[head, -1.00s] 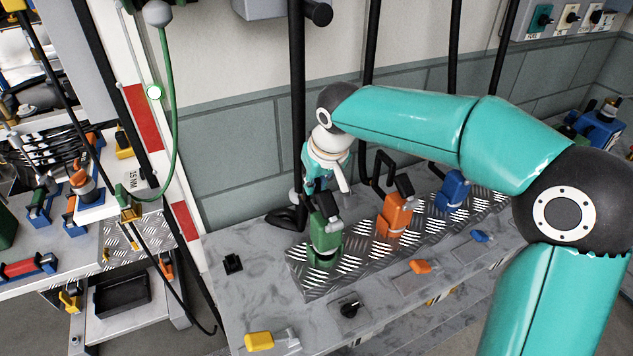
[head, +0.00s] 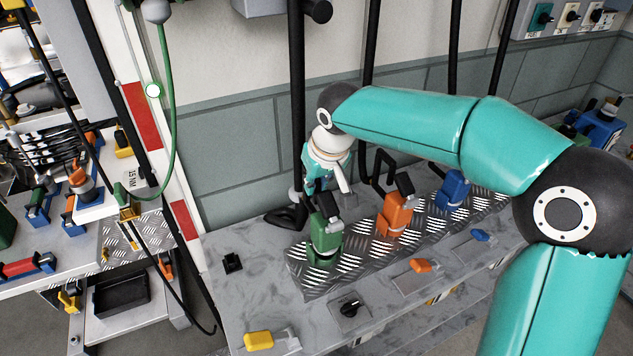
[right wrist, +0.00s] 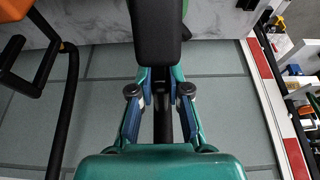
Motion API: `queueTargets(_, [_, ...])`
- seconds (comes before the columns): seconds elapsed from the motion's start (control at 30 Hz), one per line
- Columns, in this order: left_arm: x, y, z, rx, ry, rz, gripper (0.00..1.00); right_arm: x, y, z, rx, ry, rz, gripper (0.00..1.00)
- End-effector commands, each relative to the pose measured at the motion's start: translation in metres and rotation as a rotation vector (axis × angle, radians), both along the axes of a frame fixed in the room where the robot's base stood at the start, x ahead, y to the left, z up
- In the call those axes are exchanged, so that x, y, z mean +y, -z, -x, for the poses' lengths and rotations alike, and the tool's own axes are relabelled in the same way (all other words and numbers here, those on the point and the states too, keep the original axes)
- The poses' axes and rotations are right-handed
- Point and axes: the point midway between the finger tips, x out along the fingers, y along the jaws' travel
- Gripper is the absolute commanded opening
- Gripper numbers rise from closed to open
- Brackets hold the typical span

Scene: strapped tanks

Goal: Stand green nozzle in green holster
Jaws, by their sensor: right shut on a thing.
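A green body with a black top (head: 325,238) stands upright on the ribbed metal plate at the left end of a row. I cannot tell where the green nozzle ends and the green holster begins. My right gripper (head: 318,182) is just above and behind it, partly hidden by its own wrist. In the right wrist view the fingers (right wrist: 160,95) are shut on a black part of the nozzle (right wrist: 158,35). A sliver of green (right wrist: 186,8) shows beyond it. My left gripper is not in view.
An orange nozzle (head: 395,215) and a blue one (head: 453,190) stand to the right on the same plate (head: 352,262). Yellow (head: 258,340), orange (head: 421,266) and blue (head: 480,235) pieces lie along the bench front. Black hoses hang behind.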

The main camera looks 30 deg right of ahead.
Motion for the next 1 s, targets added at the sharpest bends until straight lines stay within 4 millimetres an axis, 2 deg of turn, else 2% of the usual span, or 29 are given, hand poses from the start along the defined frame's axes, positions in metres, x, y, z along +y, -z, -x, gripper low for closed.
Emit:
queueTargets(0.83, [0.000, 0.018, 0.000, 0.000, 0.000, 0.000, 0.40, 0.000, 0.020, 0.000, -0.002, 0.000, 0.000, 0.00])
queueTargets(0.87, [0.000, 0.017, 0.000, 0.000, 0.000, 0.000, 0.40, 0.000, 0.019, 0.000, -0.002, 0.000, 0.000, 0.19])
queueTargets(1.0, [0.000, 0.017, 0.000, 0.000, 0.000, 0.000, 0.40, 0.000, 0.019, 0.000, -0.002, 0.000, 0.000, 0.43])
